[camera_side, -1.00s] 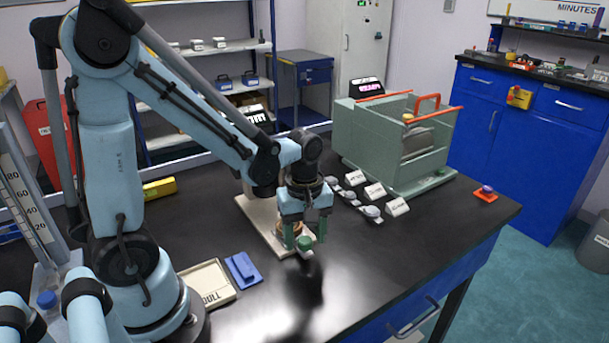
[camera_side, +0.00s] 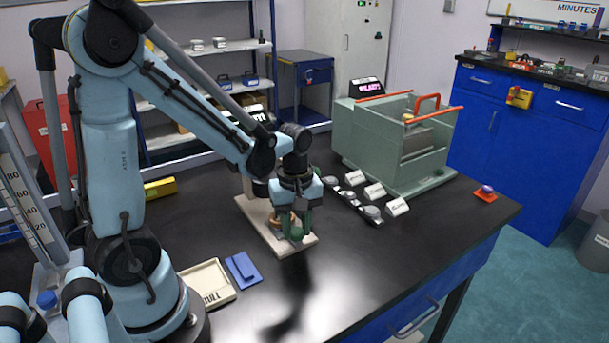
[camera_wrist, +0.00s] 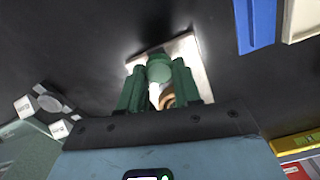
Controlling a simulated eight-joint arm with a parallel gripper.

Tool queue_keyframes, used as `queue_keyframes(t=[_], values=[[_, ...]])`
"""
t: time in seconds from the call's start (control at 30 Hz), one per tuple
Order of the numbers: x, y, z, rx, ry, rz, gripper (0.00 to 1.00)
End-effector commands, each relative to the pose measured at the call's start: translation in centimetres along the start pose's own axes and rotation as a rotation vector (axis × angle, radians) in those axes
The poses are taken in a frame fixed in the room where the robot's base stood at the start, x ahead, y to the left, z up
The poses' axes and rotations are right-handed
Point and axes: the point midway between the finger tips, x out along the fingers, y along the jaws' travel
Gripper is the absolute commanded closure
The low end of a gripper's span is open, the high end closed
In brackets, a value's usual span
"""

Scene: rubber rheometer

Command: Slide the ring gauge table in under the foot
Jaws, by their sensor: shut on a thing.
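My gripper (camera_side: 294,228) points down over the front part of a cream base plate (camera_side: 263,236) on the black bench. It is shut on the ring gauge table, whose rounded green end (camera_side: 296,236) shows at the fingertips. In the wrist view the same green end (camera_wrist: 159,70) sits between the green fingers, with a pale part below it. A copper-coloured curved part (camera_wrist: 167,101) shows beside the pale part, close to the right finger. The rest of the table and the foot are hidden behind my gripper, so I cannot tell whether they overlap or touch.
A blue block (camera_side: 243,268) and a cream tray (camera_side: 209,283) lie left of the plate. A row of small grey discs with white labels (camera_side: 374,191) lies to the right, before a grey-green bath (camera_side: 395,145) with orange rails. The bench front is clear.

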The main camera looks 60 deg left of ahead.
Motion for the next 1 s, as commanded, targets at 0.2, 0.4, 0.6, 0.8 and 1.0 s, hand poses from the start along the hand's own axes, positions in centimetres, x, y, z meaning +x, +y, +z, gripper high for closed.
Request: queue_keyframes(t=[0.2, 0.4, 0.6, 0.8, 1.0], values=[[0.0, -0.9, -3.6, -0.006, 0.001, 0.002, 1.0], [0.0, -1.1, -4.3, -0.001, 0.002, 0.003, 1.0], [0.0, -1.1, -4.3, 0.0, 0.003, 0.003, 1.0], [0.0, -1.1, -4.2, -0.001, 0.002, 0.003, 0.42], [0.0, -1.1, -4.2, -0.001, 0.001, 0.002, 0.42]])
